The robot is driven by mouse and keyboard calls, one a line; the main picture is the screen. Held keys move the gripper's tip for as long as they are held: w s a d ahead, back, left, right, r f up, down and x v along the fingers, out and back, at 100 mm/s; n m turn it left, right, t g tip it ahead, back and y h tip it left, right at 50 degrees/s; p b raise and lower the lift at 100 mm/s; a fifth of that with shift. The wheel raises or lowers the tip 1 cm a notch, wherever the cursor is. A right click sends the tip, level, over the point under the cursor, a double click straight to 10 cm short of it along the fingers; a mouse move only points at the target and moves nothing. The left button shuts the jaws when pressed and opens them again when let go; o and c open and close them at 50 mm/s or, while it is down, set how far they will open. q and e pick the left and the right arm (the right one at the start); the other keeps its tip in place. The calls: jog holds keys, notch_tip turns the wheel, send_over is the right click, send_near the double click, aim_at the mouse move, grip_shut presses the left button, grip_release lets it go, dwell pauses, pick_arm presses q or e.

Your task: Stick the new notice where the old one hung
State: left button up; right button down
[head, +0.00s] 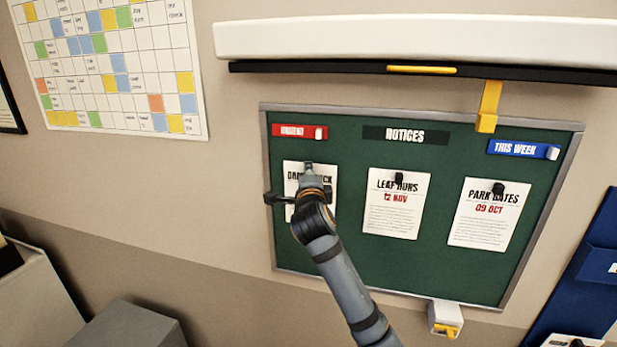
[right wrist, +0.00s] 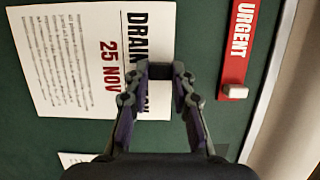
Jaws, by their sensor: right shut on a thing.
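A white notice headed DRAIN, with a red 25 NOV (right wrist: 65,60), lies flat against the green notice board (head: 400,268). In the head view this notice (head: 293,170) is at the board's left, below the red URGENT label (head: 292,131), partly hidden by my right arm. My right gripper (head: 308,172) is at its top edge. In the right wrist view the gripper (right wrist: 167,72) is shut on a small black magnet (right wrist: 160,76) at the notice's top edge. Whether the magnet touches the board I cannot tell. My left gripper is out of view.
A yellow hook (head: 488,105) overlaps the board's top edge. A white box (head: 443,314) is at its lower edge. A white ledge (head: 420,40) juts out above.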

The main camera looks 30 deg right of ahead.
jog(key=shift+w+d, duration=0.2)
jog(key=shift+d, duration=0.05)
dwell(0.7)
jog(key=c, duration=1.5)
grip_release()
jog(key=o, duration=0.4)
jog(key=shift+s+a, duration=0.1)
jog(key=shift+a, duration=0.05)
jog(key=shift+o, duration=0.2)
jog(key=v, duration=1.2)
